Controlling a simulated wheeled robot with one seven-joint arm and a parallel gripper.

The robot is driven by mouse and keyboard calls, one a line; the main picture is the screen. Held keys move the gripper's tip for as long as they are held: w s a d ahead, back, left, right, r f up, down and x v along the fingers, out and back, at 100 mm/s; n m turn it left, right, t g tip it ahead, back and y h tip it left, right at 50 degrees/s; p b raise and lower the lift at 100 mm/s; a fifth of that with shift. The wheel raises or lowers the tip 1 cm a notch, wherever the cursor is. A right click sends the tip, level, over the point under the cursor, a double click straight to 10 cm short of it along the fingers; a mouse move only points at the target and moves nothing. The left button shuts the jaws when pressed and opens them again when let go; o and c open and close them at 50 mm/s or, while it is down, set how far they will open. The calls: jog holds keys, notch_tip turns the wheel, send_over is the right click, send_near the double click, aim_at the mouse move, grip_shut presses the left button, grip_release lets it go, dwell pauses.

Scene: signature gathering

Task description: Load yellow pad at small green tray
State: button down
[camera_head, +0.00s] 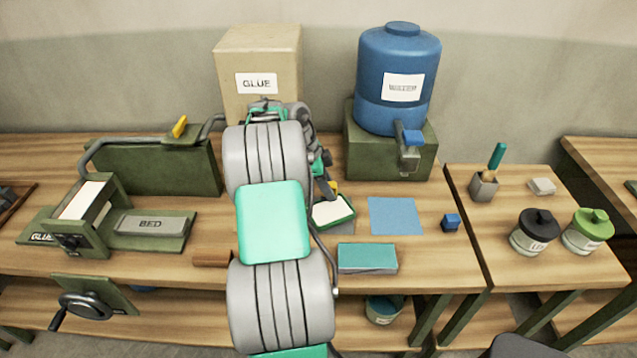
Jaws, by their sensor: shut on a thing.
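A small yellow pad (334,187) shows just past my arm, at the end of my gripper (328,183). My gripper is shut on it, though the arm hides most of the fingers. The pad is directly above or at the far edge of a small green tray (347,222) with a white inside; I cannot tell whether it touches. My arm covers the left part of the tray.
Behind stand a glue box (258,60) and a blue water barrel (398,75). A green press (150,168) stands left.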

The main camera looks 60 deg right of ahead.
jog(key=b, duration=0.4)
send_over(335, 214)
jog(key=w, duration=0.1)
jog(key=f, duration=0.5)
jog(key=shift+w+a+f, duration=0.15)
jog(key=shift+a+f, duration=0.1)
jog(key=shift+f, duration=0.2)
jog(key=shift+f+b, duration=0.45)
jog(key=shift+f, duration=0.15)
dwell(1.2)
jog(key=shift+r+p, duration=2.4)
jog(key=shift+r, duration=1.2)
